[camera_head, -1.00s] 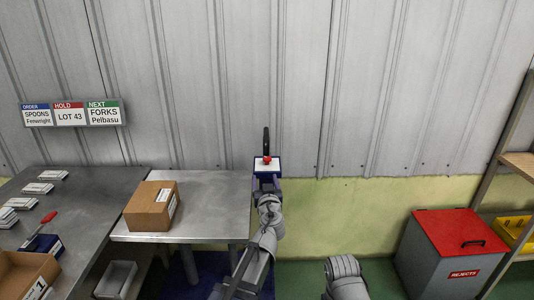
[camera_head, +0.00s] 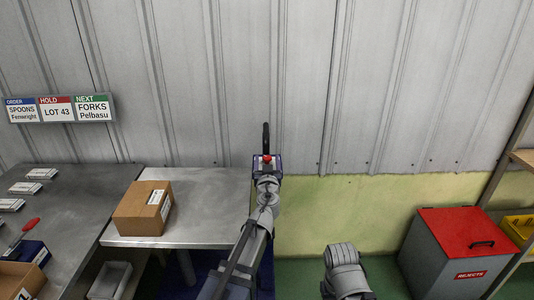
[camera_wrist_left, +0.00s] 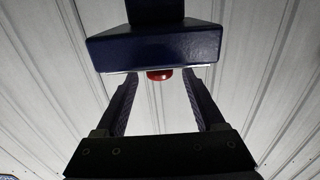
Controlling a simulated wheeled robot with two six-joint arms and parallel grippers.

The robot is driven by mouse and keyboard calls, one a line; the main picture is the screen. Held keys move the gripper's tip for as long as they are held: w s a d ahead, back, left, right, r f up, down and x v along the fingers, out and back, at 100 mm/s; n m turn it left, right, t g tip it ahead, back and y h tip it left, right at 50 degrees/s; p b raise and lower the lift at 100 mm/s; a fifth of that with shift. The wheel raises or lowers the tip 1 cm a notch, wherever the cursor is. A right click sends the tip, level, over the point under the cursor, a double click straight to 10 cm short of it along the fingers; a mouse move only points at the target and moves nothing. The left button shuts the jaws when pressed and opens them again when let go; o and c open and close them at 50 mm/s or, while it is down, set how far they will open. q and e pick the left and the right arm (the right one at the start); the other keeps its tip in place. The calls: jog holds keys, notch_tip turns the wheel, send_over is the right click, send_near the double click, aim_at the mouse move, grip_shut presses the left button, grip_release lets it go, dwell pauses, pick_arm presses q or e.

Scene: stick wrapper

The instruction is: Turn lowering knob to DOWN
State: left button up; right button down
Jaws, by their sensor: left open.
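A red knob (camera_head: 266,158) shows on a small blue box (camera_head: 255,163) in front of the corrugated wall. A black upright part rises above the box. In the left wrist view the blue box (camera_wrist_left: 155,46) fills the upper middle, and the red knob (camera_wrist_left: 160,75) pokes out under its lower edge. My left gripper (camera_wrist_left: 160,85) is open, its two fingers apart on either side of the red knob; I cannot tell whether they touch it. In the head view my left gripper (camera_head: 267,172) covers most of the box front. Knob markings are not readable. My right gripper does not show.
A cardboard box (camera_head: 143,208) stands on the metal table (camera_head: 208,190) at left, with a darker bench (camera_head: 75,215) beyond it. A red-lidded rejects bin (camera_head: 455,240) stands at right. Part of my right arm shows at the bottom. Green floor between is clear.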

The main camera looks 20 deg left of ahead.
pick_arm(q)
jog(key=x, duration=0.5)
jog(key=shift+w+a, duration=0.1)
jog(key=shift+w, duration=0.2)
jog(key=shift+c, duration=0.3)
grip_shut()
